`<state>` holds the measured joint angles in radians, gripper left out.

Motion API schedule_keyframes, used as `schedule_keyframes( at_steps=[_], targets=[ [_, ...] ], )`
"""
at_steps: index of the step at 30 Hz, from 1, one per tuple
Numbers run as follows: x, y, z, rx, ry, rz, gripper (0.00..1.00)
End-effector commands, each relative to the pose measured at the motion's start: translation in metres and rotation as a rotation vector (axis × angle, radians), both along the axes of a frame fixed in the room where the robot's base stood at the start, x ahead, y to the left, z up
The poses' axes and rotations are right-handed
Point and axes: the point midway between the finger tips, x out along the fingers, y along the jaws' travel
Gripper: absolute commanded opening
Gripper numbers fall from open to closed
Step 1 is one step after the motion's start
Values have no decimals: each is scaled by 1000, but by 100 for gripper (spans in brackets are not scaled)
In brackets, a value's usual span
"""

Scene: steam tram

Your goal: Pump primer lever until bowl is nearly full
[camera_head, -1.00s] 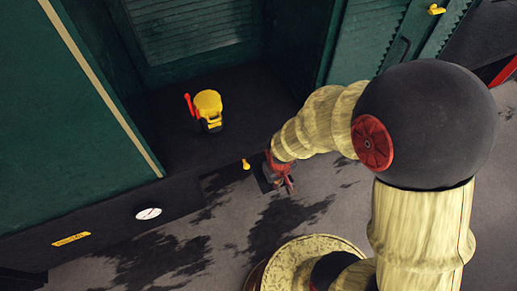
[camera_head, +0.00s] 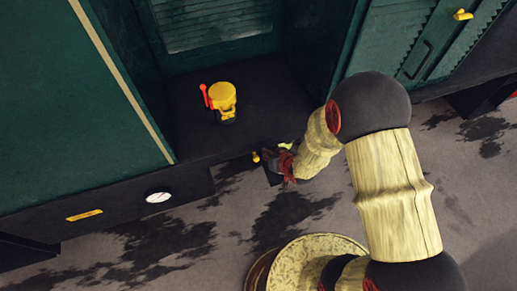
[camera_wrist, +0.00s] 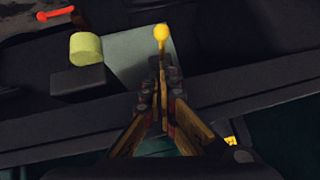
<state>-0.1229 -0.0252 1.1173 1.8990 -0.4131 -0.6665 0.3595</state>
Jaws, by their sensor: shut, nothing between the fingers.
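A lever with a yellow ball knob (camera_wrist: 161,33) stands just beyond my fingertips in the wrist view; its stem runs down toward them. The knob also shows in the head view (camera_head: 256,156), close to the left of my gripper (camera_head: 276,162). My gripper is shut and empty, with its fingers together in the wrist view (camera_wrist: 162,88). I cannot tell whether it touches the lever. A pale yellow-green cylinder (camera_wrist: 87,48), perhaps the bowl, is left of the knob in the wrist view; its fill level cannot be made out.
A yellow fitting (camera_head: 222,98) with a red handle (camera_head: 205,95) stands on the dark recess floor. A white gauge (camera_head: 158,197) and yellow label (camera_head: 85,215) are on the dark sill. A red lever (camera_wrist: 55,14) shows in the wrist view. Stained grey ground lies open in front.

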Motion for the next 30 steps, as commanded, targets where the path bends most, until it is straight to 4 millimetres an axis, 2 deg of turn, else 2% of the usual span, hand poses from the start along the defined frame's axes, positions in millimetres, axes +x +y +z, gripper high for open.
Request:
schedule_keyframes(
  at_steps=[8, 14, 21, 30],
  targets=[
    [2, 1, -3, -2, 1, 0, 0],
    [17, 9, -22, -2, 3, 1, 0],
    [44, 23, -51, -2, 2, 2, 0],
    [63, 32, -69, -3, 2, 0, 0]
  ],
)
